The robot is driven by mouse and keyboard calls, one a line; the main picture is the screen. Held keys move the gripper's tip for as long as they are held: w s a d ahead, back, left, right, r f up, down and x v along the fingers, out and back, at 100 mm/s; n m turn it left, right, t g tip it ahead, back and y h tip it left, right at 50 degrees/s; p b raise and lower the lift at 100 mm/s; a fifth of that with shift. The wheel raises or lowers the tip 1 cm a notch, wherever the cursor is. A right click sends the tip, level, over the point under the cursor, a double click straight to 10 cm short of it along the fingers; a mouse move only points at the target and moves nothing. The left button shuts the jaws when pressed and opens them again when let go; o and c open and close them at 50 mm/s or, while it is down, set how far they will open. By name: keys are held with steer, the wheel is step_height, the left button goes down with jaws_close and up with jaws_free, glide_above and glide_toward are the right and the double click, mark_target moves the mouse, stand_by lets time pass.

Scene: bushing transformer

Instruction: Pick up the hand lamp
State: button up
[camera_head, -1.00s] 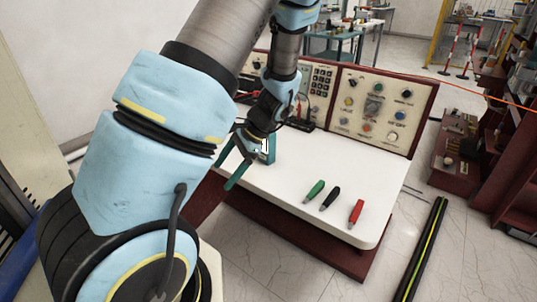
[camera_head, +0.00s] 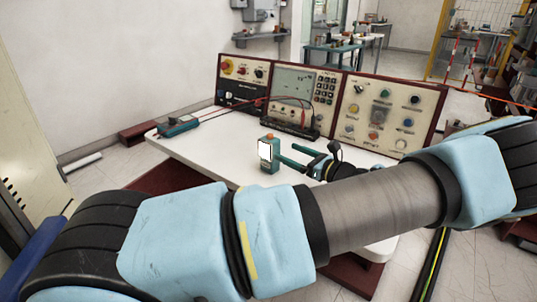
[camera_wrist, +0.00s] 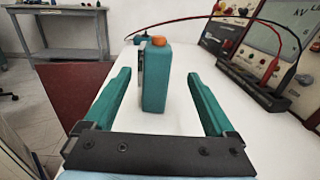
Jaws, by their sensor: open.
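The hand lamp (camera_head: 269,157) is a small teal box with a white front panel and an orange knob on top. It stands upright on the white tabletop. In the wrist view the lamp (camera_wrist: 157,85) shows between the two teal fingers, with a gap on each side. My gripper (camera_head: 287,153) is open, low over the table, with its fingertips close to the lamp's right side. The gripper (camera_wrist: 158,75) also shows open in the wrist view. I cannot tell how far the fingertips reach along the lamp. Nothing is held.
Instrument panels (camera_head: 290,95) line the table's back edge. A teal meter (camera_head: 178,125) with a red lead lies at the far left corner. The white tabletop (camera_head: 215,150) is clear left of the lamp. My arm hides the table's front.

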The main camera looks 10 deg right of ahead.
mark_target(277, 147)
steer(key=x, duration=0.4)
steer(key=p+x, duration=0.2)
steer(key=x, duration=0.1)
steer(key=shift+a+r, duration=0.25)
steer(key=shift+r, duration=0.1)
steer(key=shift+w+a+f, duration=0.15)
steer(key=shift+w+a, duration=0.1)
steer(key=shift+w, duration=0.1)
jaws_close()
